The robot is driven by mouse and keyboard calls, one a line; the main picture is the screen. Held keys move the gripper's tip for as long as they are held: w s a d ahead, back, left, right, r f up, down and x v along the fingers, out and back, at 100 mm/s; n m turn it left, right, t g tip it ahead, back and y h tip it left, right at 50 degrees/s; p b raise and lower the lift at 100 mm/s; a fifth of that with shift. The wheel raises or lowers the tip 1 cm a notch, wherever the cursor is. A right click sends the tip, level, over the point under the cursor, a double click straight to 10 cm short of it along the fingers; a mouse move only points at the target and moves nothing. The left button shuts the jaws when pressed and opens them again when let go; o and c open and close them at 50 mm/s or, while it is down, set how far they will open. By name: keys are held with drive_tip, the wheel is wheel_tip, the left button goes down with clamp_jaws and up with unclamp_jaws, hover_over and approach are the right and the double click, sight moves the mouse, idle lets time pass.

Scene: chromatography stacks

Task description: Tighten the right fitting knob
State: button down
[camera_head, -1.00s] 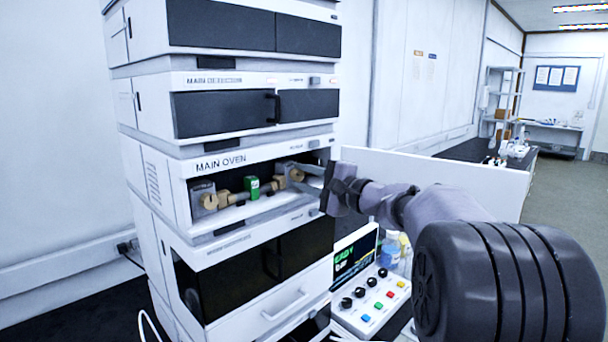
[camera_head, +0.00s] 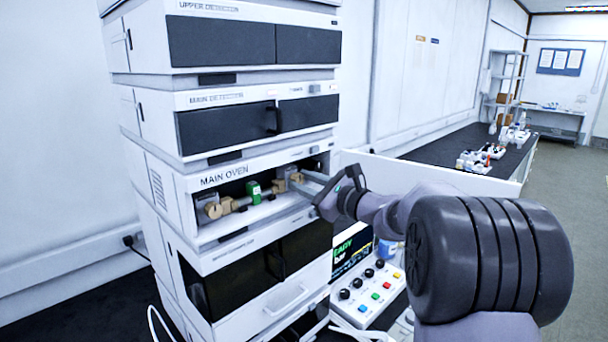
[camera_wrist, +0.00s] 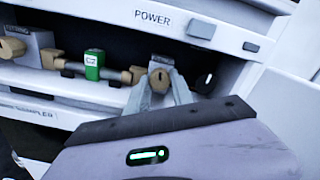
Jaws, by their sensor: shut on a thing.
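The right fitting knob (camera_wrist: 160,79) is a tan knob with a dark centre, at the right end of the column line inside the oven bay. It shows small in the head view (camera_head: 296,177), partly hidden by my fingers. My gripper (camera_wrist: 163,86) reaches into the bay from the front right and is shut on this knob, one finger on each side. In the head view my gripper (camera_head: 303,184) is at the bay's right end. A green-labelled column piece (camera_wrist: 94,65) lies left of the knob. The left fitting knob (camera_wrist: 12,48) stands apart at the far left.
The oven bay has a front lip (camera_head: 245,228) below and a panel with a POWER button (camera_wrist: 201,29) above. A dark instrument front (camera_head: 235,280) is underneath. A control box with coloured buttons (camera_head: 367,296) stands below my arm.

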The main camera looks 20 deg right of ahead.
drive_tip(key=shift+m+p, duration=0.45)
drive_tip(key=shift+m, duration=0.45)
drive_tip(key=c, duration=1.1)
unclamp_jaws()
drive_tip(key=p+v, duration=0.1)
drive_tip(key=v, duration=1.6)
drive_tip(key=shift+s, duration=0.2)
drive_tip(key=shift+d, duration=0.1)
